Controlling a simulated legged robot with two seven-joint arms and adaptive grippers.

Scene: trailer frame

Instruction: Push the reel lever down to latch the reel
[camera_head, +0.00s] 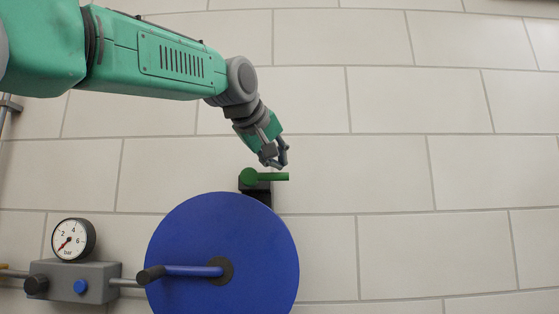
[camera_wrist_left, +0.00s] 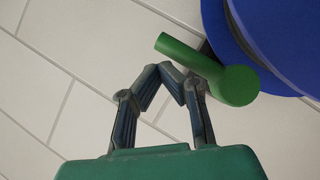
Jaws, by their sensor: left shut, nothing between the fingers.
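The green reel lever (camera_head: 268,177) sticks out to the right, about level, from its round pivot above the blue reel (camera_head: 200,268). A dark block (camera_head: 256,190) lies behind the lever, above the reel disc. My left gripper (camera_head: 281,164) is shut and empty, just above the lever's free end. In the left wrist view the shut fingertips (camera_wrist_left: 175,68) are close to the green lever (camera_wrist_left: 205,65); I cannot tell whether they touch it. The reel's edge (camera_wrist_left: 265,40) shows at the upper right there. My right gripper is not in view.
The reel has a crank with a dark knob (camera_head: 151,275) on its front. A pressure gauge (camera_head: 73,239) sits on a grey valve block (camera_head: 75,281) with pipes at the lower left. The tiled wall (camera_head: 430,200) right of the lever is clear.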

